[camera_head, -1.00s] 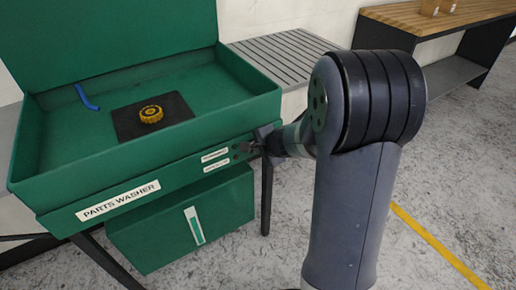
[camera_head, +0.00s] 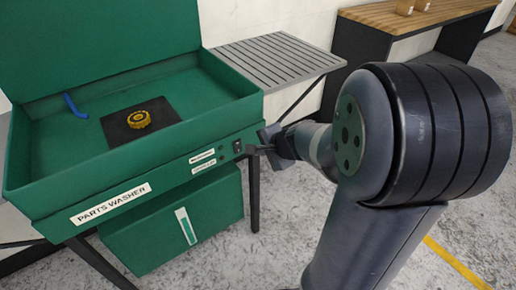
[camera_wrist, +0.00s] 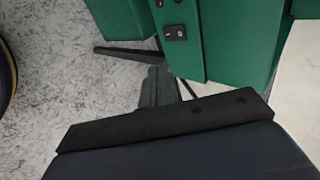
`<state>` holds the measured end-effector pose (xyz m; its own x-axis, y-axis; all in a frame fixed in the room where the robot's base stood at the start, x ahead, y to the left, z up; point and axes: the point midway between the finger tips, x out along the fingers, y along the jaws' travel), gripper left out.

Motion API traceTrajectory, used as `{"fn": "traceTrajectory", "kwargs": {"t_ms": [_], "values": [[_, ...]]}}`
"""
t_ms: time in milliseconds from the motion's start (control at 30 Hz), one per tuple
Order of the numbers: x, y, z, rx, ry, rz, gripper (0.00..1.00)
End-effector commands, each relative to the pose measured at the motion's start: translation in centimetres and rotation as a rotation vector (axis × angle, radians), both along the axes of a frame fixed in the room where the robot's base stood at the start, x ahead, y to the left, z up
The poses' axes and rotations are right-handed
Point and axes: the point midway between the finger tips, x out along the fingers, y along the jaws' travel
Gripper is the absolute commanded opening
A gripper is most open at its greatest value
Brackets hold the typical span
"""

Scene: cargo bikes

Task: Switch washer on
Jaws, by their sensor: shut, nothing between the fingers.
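The green parts washer (camera_head: 110,190) stands at the left in the head view, its lid raised. Its small black rocker switch (camera_head: 237,147) is at the right end of the front panel, beside two labels. The switch shows closer in the wrist view (camera_wrist: 175,32), with white marks; I cannot tell which side is pressed. My gripper (camera_head: 258,149) is shut and empty, just right of the switch in the head view. In the wrist view my gripper (camera_wrist: 152,78) is below the switch and looks apart from it.
A gold gear part (camera_head: 140,119) lies on a dark mat in the washer's basin, near a blue hose (camera_head: 75,106). A grey slatted shelf (camera_head: 275,60) adjoins the washer. A wooden-topped bench (camera_head: 400,15) stands behind. Open floor lies to the right.

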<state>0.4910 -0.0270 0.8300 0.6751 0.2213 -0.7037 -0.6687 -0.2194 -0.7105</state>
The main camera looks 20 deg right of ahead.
Motion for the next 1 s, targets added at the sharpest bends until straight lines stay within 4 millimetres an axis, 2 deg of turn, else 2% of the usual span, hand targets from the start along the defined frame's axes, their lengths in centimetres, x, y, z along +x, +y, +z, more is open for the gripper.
{"fn": "traceTrajectory", "kwargs": {"t_ms": [367, 667, 1000], "values": [[-0.2, -0.1, 0.1, 0.000, 0.000, 0.000, 0.00], [-0.3, -0.1, -1.6, -0.009, 0.020, 0.004, 0.00], [-0.4, -0.2, -1.5, -0.010, 0.031, 0.001, 0.00]]}}
